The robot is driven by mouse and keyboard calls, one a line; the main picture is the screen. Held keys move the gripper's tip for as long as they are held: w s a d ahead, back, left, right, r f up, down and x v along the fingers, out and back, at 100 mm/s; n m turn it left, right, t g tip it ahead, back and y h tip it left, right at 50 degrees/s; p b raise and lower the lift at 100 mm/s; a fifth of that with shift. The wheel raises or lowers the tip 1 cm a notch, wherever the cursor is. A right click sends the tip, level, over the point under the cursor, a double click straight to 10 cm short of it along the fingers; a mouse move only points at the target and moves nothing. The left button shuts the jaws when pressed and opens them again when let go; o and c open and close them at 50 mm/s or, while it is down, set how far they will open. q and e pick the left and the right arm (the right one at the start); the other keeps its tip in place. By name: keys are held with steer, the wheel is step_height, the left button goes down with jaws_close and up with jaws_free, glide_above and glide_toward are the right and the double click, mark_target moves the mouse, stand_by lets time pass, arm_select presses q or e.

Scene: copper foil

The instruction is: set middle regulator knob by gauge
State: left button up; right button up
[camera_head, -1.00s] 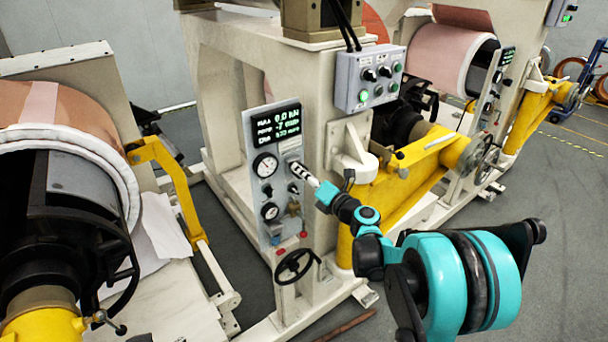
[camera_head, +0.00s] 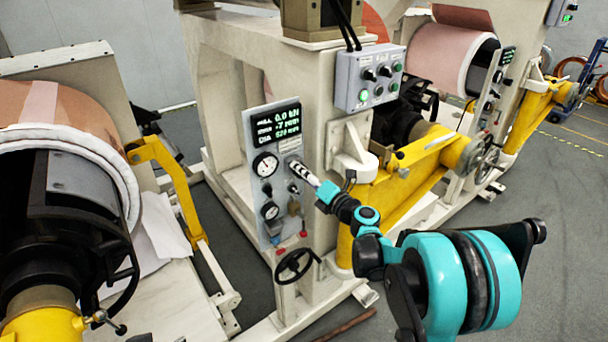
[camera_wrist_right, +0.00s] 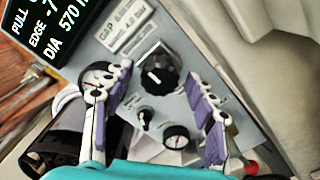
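The grey control panel (camera_head: 257,200) stands on the machine's front post, with a dark readout on top. In the right wrist view a large black knob with a white mark (camera_wrist_right: 158,72) sits on it below a white label. A smaller black knob (camera_wrist_right: 145,117) sits lower, beside the lower gauge (camera_wrist_right: 177,138). The upper gauge (camera_wrist_right: 97,78) is partly covered by a finger. My right gripper (camera_wrist_right: 160,76) is open, its fingers either side of the large knob with visible gaps. In the head view it is at the panel's upper right (camera_head: 304,172). My left gripper is out of view.
A black handwheel (camera_head: 295,266) is below the panel. A grey button box (camera_head: 368,77) is above right. A yellow arm (camera_head: 410,180) of the machine lies behind my right arm. A copper foil roll (camera_head: 60,110) stands at left. Grey floor is open at right.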

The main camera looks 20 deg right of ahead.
steer(key=v, duration=1.2)
steer(key=s+a+f+n+g, duration=0.3)
steer(key=s+a+n, duration=0.25)
steer(key=n, duration=0.55)
steer(key=s+a+f+n+g, duration=0.2)
steer(key=s+a+n+g, duration=0.3)
steer(key=n, duration=0.6)
steer(key=s+d+f+n+g+h, duration=0.1)
steer(key=s+f+n+h, duration=0.1)
steer(key=s+n, duration=0.4)
steer(key=s+d+f+n+g+h, duration=0.1)
steer(key=s+f+n+h, duration=0.2)
steer(key=s+n, duration=0.4)
steer(key=shift+s+d+n+h, duration=0.15)
steer(key=shift+d+n+h, duration=0.35)
steer(key=shift+n, duration=3.6)
